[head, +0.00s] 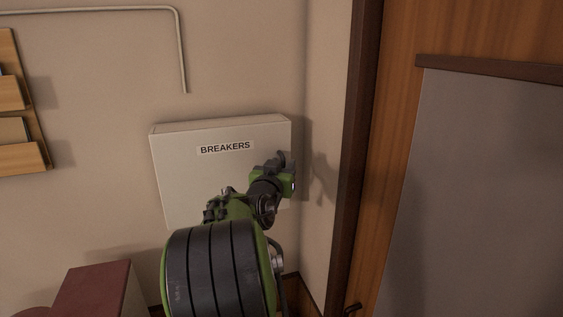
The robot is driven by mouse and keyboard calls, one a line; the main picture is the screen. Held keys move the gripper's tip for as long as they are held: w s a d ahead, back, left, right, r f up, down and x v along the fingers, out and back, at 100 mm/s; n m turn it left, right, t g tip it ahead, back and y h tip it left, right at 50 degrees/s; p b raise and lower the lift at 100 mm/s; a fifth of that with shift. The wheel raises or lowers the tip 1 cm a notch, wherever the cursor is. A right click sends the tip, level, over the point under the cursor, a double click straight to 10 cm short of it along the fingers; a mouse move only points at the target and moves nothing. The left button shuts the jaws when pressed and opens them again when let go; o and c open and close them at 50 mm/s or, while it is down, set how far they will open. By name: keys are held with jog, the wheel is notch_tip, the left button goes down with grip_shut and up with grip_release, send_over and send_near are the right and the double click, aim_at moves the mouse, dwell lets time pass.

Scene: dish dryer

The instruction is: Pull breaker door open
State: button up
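The breaker box (185,165) is a pale, flat box on the wall, with a "BREAKERS" label (225,147) on its front. Its door looks closed. My gripper (287,160) is at the right edge of the box front, in its upper half. My green and black arm covers the lower middle and right of the box. The fingers are small and dark here, and I cannot tell whether they are open or shut, or whether they touch the door. No handle is visible.
A brown wooden door frame (352,150) and a wooden door with a grey panel (480,190) stand to the right. A wooden wall rack (22,158) hangs at the left. A dark red piece of furniture (95,290) is at the lower left. A pipe (182,50) runs above the box.

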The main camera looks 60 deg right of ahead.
grip_shut()
dwell(0.5)
